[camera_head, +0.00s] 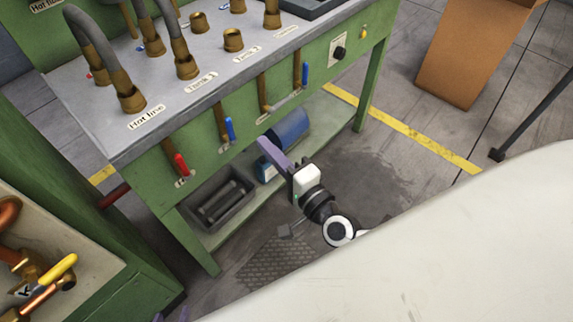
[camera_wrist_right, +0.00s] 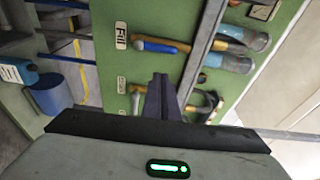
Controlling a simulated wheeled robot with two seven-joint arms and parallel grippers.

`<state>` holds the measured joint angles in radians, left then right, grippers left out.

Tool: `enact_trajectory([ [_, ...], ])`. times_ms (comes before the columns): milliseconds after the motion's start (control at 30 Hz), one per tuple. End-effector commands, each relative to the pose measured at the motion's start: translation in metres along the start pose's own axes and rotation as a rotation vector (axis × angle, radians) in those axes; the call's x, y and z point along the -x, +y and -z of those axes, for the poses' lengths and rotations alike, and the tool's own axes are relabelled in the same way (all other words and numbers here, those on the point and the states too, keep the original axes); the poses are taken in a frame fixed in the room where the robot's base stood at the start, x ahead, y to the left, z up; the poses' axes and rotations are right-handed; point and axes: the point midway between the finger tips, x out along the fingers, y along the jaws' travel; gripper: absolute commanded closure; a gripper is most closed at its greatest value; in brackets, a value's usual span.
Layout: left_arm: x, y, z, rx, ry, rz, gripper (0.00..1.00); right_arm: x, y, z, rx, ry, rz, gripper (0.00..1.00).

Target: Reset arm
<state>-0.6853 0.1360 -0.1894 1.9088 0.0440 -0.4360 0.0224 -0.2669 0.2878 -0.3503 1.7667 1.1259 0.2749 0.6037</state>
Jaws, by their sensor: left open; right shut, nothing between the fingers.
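My right gripper (camera_head: 265,145) is shut and empty in the head view. It is in front of the green bench, at the height of the lower shelf. Its closed dark fingers (camera_wrist_right: 160,97) stand upright in the middle of the right wrist view, before a green panel. I cannot tell how far the fingertips are from the panel. My left gripper (camera_head: 171,315) shows only as two purple fingertips, apart, at the bottom edge of the head view. It is open, and the rest of its arm is out of frame.
The green bench (camera_head: 142,185) carries brass fittings and hoses on top, with a red-handled lever (camera_head: 180,164) and blue-handled lever (camera_head: 229,129) on its front. A grey crate (camera_head: 219,204) and blue drum (camera_head: 290,128) sit on its shelf. An orange-brown box (camera_head: 475,50) stands right. Floor between is clear.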

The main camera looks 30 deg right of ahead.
Motion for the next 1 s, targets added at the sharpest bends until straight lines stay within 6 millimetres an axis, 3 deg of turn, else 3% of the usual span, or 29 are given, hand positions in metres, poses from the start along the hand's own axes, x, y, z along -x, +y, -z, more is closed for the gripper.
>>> enact_trajectory([
  [100, -0.003, 0.0, -0.002, 0.0, 0.001, 0.0, 0.58, 0.028, 0.002, 0.001, 0.002, 0.001, -0.002, 1.0],
  [300, -0.005, -0.001, -0.004, -0.001, 0.002, 0.0, 0.58, 0.055, 0.001, 0.001, 0.002, 0.002, -0.001, 1.0],
  [767, -0.006, 0.0, -0.004, 0.0, 0.001, -0.001, 0.58, 0.066, 0.005, -0.006, 0.058, -0.021, -0.016, 1.0],
  [867, -0.006, 0.0, -0.004, 0.0, 0.001, -0.001, 0.58, 0.075, 0.024, -0.025, 0.241, -0.098, -0.07, 1.0],
  [1000, -0.005, 0.0, -0.005, 0.0, 0.001, -0.002, 0.58, 0.105, 0.077, -0.055, 0.656, -0.277, -0.212, 1.0],
])
